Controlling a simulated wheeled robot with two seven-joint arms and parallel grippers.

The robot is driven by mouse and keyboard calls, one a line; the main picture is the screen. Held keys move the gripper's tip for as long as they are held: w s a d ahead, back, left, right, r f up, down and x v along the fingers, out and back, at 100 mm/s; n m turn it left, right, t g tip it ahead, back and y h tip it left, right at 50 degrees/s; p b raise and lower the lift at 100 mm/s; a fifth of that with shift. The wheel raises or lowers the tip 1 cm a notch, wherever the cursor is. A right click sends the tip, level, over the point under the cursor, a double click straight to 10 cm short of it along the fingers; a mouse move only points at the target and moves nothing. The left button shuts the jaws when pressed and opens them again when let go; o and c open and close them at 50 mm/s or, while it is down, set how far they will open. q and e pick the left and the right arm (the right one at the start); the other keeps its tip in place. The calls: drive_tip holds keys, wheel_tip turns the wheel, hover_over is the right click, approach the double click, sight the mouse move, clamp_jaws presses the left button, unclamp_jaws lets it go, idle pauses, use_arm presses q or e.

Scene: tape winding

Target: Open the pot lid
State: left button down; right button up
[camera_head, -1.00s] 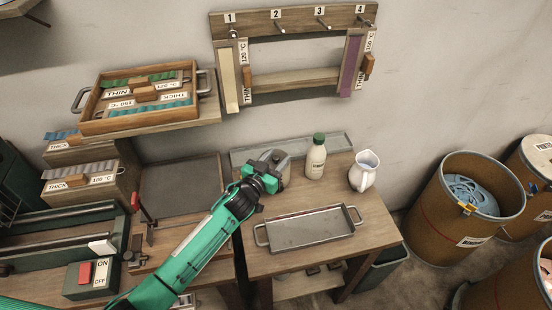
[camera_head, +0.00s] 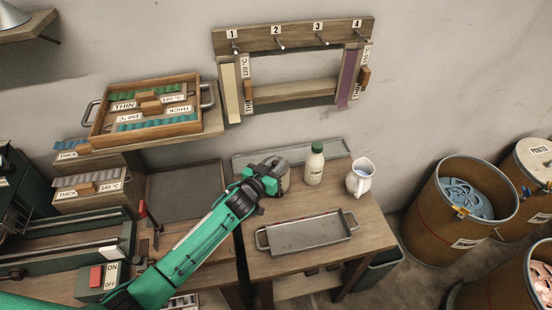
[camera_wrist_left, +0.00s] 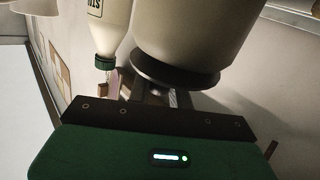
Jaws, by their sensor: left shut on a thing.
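The pot (camera_head: 284,180) is a pale grey cylinder at the back of the small wooden table, partly hidden by my left gripper (camera_head: 272,174). In the left wrist view, which is upside down, the pot body (camera_wrist_left: 195,30) is large, with a dark round lid (camera_wrist_left: 175,76) against its mouth. My left gripper (camera_wrist_left: 162,98) is at the lid's top and shut on its handle, which is mostly hidden by the fingers. I see no clear gap between lid and pot. My right gripper is out of view.
A white bottle with a green cap (camera_head: 314,164) stands close to the right of the pot, with a white jug (camera_head: 360,178) farther right. A metal tray (camera_head: 308,234) lies in front. A hook rack (camera_head: 295,35) is on the wall behind.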

use_arm(q)
drive_tip(key=shift+w+a+r+n+g+p, duration=0.15)
drive_tip(key=shift+w+r+n+g+p, duration=0.3)
drive_tip(key=shift+p, duration=1.3)
drive_tip(key=shift+w+a+r+n+g+p, duration=0.15)
drive_tip(key=shift+r+n+g+p, duration=0.45)
drive_tip(key=shift+p, duration=1.15)
drive_tip(key=shift+w+r+n+g+p, duration=0.2)
drive_tip(key=shift+w+n+g+p, duration=0.25)
drive_tip(key=shift+g+p, duration=0.6)
drive_tip(key=c, duration=1.3)
unclamp_jaws()
drive_tip(key=shift+a, duration=0.1)
drive_tip(key=shift+s+a, duration=0.25)
drive_tip(key=shift+s, duration=0.25)
drive_tip(key=b+v, duration=0.3)
drive_tip(key=v, duration=0.9)
drive_tip(key=shift+s+r, duration=0.3)
drive_tip(key=shift+r, duration=0.05)
